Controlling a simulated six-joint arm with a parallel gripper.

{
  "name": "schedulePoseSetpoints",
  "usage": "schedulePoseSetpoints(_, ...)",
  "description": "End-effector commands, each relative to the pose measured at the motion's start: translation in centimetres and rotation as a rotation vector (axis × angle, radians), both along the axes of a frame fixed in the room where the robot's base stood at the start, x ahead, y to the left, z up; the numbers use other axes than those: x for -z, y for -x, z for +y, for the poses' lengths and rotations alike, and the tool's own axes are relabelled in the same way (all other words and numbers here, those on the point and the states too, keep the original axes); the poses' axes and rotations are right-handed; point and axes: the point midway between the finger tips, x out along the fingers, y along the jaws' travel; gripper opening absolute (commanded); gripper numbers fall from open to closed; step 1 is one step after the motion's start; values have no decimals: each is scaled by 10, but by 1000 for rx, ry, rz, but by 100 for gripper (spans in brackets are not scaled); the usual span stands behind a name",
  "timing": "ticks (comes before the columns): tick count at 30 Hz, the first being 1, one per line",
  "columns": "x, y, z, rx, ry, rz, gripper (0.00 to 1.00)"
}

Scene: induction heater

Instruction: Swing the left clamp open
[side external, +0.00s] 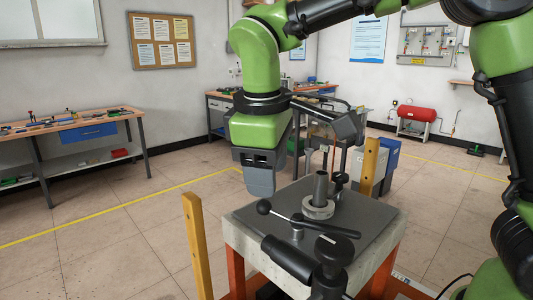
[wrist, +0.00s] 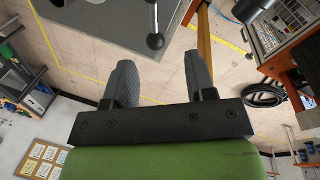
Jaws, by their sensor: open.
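A clamp with a metal bar, a small upright post (side external: 297,230) and a black ball knob (side external: 264,207) stands at the near left of the grey work plate (side external: 245,218). Its bar runs across the plate in front of a metal ring with an upright cylinder (side external: 319,190). My gripper (side external: 261,188) hangs above the plate's left edge, above and apart from the ball knob. In the wrist view my gripper (wrist: 160,65) is open and empty. A ball knob on a rod (wrist: 155,41) shows there beyond and between the fingertips.
A wooden post (side external: 197,245) stands at the plate's left, and another (side external: 370,165) behind it. Black cylindrical parts (side external: 333,250) rise in the foreground and hide part of the plate.

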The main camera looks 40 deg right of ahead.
Motion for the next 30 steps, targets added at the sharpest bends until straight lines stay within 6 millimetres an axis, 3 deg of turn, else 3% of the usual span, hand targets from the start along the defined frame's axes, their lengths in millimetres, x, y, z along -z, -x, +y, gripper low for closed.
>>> schedulePoseSetpoints(3,-17,1,3,-1,-1,-4,51)
schedulePoseSetpoints(8,-28,3,4,-1,0,-2,51)
schedulePoseSetpoints(30,-29,3,5,0,0,0,51)
